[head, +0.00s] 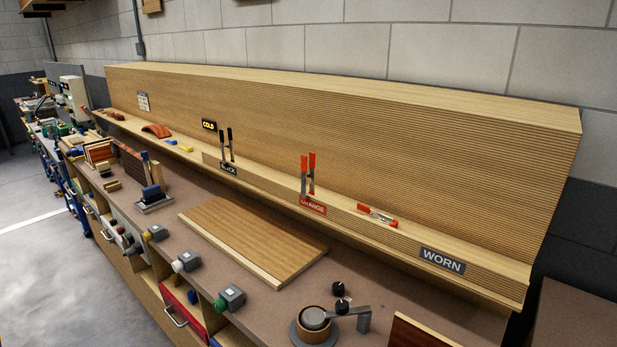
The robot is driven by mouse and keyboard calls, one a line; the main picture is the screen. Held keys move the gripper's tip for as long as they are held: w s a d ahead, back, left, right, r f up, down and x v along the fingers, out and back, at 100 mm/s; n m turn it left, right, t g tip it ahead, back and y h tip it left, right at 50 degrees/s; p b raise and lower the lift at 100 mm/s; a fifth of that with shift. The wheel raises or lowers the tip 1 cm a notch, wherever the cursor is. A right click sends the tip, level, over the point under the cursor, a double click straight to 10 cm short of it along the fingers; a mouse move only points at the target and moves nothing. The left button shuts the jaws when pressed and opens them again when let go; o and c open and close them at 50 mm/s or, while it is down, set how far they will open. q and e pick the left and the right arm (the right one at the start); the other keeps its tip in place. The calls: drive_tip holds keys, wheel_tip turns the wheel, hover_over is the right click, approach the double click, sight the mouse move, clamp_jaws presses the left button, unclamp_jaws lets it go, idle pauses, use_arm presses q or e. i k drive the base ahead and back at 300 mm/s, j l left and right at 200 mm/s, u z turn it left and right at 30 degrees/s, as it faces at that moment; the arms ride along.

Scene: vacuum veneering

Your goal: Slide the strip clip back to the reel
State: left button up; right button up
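I cannot pick out the strip clip for certain. A small orange-ended clip (377,215) lies on the wooden ledge left of the WORN label. Two orange-tipped clamps (308,174) stand upright above the ORANGE label, and two black ones (226,145) stand farther left. A round brown and grey piece with a metal arm (314,318) sits at the bench front; I cannot tell whether it is the reel. Neither of my grippers is in view.
A flat wooden panel (250,240) lies on the brown bench. Several grey boxes with coloured knobs (187,261) line the front edge. A tall ribbed wooden backboard (350,130) closes the rear. Open floor (40,250) is at left.

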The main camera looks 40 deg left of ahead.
sight(144, 154)
drive_tip(key=u, duration=2.15)
